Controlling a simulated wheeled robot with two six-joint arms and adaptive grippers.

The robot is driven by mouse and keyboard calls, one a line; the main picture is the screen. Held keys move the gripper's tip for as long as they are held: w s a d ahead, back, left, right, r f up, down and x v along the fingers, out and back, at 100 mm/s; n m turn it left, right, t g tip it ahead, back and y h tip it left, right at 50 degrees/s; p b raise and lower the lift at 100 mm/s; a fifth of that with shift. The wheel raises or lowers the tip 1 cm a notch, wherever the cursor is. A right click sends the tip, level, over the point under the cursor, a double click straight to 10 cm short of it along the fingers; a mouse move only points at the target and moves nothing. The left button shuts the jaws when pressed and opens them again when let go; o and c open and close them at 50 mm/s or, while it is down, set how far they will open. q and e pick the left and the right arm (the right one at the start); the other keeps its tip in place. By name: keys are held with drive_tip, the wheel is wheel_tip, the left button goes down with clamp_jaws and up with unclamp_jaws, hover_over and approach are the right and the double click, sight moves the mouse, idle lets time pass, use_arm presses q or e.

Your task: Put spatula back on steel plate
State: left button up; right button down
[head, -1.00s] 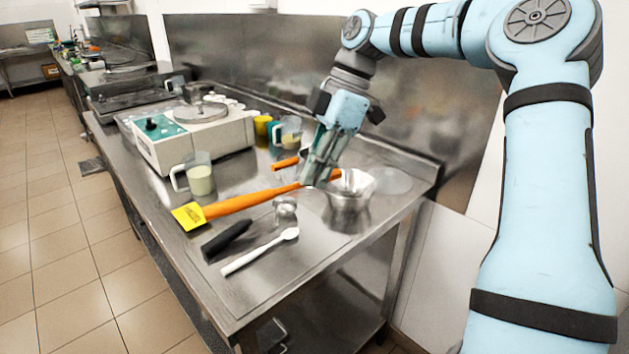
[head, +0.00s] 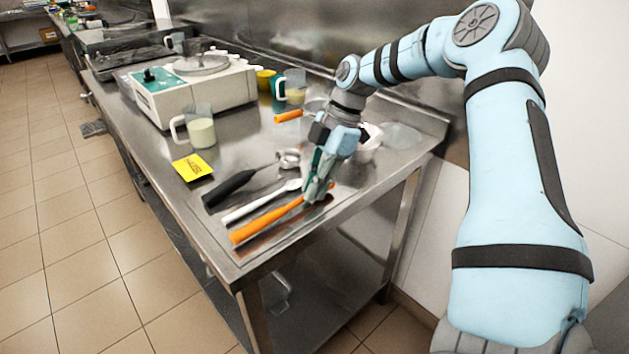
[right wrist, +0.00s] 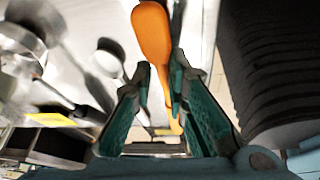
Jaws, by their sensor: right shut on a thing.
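The orange spatula (head: 265,220) is in my right gripper (head: 317,194), which is shut on it close to one end. The spatula lies low over the steel plate (head: 243,249) at the table's front, roughly parallel to the white spoon (head: 262,206). I cannot tell whether it touches the plate. In the right wrist view the spatula (right wrist: 152,35) passes between the two green-padded fingers of the right gripper (right wrist: 160,82). My left gripper is not in view.
A black-handled scoop (head: 232,187) lies beyond the white spoon. A yellow note (head: 192,168), a clear jug (head: 200,130) and a white machine (head: 190,92) stand farther back. Another orange handle (head: 288,116) lies behind my arm. A bowl (head: 368,145) is partly hidden by my wrist.

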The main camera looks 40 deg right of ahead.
idle(0.3)
drive_tip(key=shift+s+f+b, duration=0.1)
drive_tip(key=shift+f+b, duration=0.25)
drive_tip(key=shift+f, duration=0.25)
drive_tip(key=c, duration=1.5)
unclamp_jaws()
drive_tip(key=shift+a, duration=0.1)
drive_tip(key=shift+c, duration=0.2)
drive_tip(key=shift+r, duration=0.15)
drive_tip(key=v, duration=1.1)
drive_tip(key=shift+s+d+r, duration=0.1)
drive_tip(key=shift+d+r, duration=0.15)
drive_tip(key=shift+r, duration=0.1)
